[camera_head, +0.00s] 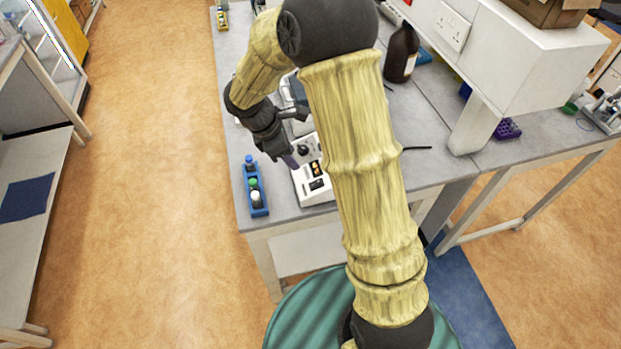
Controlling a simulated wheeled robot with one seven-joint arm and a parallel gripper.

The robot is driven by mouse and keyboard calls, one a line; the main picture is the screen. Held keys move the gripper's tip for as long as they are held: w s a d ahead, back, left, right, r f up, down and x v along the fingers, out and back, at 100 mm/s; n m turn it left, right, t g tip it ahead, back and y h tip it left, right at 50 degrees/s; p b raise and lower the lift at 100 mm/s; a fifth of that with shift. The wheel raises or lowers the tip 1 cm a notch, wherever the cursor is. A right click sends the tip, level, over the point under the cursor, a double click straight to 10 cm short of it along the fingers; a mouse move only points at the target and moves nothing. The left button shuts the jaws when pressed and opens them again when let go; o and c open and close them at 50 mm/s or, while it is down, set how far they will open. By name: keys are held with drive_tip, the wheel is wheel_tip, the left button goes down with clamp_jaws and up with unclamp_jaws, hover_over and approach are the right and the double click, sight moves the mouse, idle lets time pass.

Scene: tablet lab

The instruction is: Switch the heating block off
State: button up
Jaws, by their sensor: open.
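A white device with a dark knob, a small lit display and dark switches on its front panel, which looks like the heating block (314,192), sits near the front of the grey bench. My arm hides its right side and part of its back. My gripper (290,151) is open and empty, pointing down over the left part of the device, close to the knob. One fingertip shows purplish beside the panel. I cannot tell whether it touches the device. The switch positions are too small to read.
A blue rack (257,205) with white, green and blue tops stands left of the device. A brown bottle (401,53) stands at the back right. A white raised shelf unit (510,50) with sockets overhangs the right side. The bench's left edge is close to the rack.

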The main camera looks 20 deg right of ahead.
sight(314, 184)
drive_tip(key=p+x, duration=0.2)
drive_tip(key=x, duration=1.2)
drive_tip(key=shift+a, duration=0.1)
